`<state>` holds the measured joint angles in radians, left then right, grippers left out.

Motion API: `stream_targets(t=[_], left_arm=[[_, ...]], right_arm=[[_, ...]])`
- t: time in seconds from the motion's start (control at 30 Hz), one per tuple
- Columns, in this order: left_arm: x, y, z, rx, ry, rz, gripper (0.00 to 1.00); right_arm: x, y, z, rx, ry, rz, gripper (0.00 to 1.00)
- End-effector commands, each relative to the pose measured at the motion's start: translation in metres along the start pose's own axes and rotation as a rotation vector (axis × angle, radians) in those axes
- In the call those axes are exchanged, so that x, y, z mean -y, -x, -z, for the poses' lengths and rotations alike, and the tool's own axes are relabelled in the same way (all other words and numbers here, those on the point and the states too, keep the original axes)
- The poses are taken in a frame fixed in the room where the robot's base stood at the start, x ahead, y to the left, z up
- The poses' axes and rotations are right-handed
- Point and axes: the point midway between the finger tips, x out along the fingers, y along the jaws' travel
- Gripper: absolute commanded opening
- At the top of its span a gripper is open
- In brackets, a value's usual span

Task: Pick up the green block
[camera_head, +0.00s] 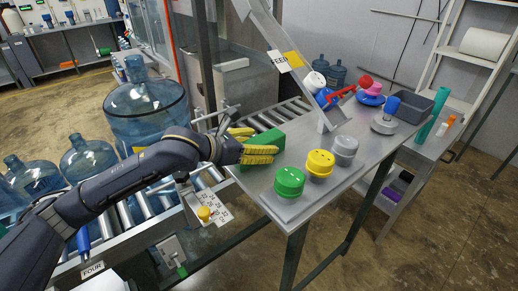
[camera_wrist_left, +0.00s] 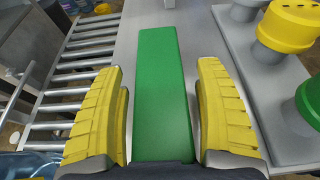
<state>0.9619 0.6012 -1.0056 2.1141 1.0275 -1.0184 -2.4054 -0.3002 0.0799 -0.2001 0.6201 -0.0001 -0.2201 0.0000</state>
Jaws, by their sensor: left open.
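The green block (camera_head: 267,143) is a long rectangular bar lying on the grey metal table near its left edge, beside the rollers. In the left wrist view the green block (camera_wrist_left: 163,85) runs lengthwise between the two yellow ribbed fingers. My left gripper (camera_head: 259,143) is open, with a finger on each side of the block; it also shows in the left wrist view (camera_wrist_left: 162,105). Gaps show between the fingers and the block, so it is not gripped. The block's near end is hidden by the gripper body. My right gripper is not in view.
A green knob (camera_head: 289,182), a yellow knob (camera_head: 320,162) and a grey knob (camera_head: 345,149) stand on a plate right of the block. The roller conveyor (camera_head: 285,112) runs along the left. A large blue jug (camera_head: 146,108) stands behind my left arm. A sloping FEED chute (camera_head: 283,61) rises behind.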

Motion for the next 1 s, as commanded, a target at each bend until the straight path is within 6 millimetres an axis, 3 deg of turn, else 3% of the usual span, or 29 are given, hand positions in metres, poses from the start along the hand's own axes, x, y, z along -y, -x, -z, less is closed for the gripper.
stream_targets(t=[0.07,0.63,1.0], left_arm=[[0.0,0.0001,0.0,0.0,0.0,0.0,0.67],[0.0002,0.0002,0.0,0.0,0.0,0.0,0.01],[0.0001,0.0015,-0.0037,0.002,-0.002,0.0,0.01]], right_arm=[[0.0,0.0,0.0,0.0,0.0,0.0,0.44],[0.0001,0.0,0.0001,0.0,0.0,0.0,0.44],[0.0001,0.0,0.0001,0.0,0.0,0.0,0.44]])
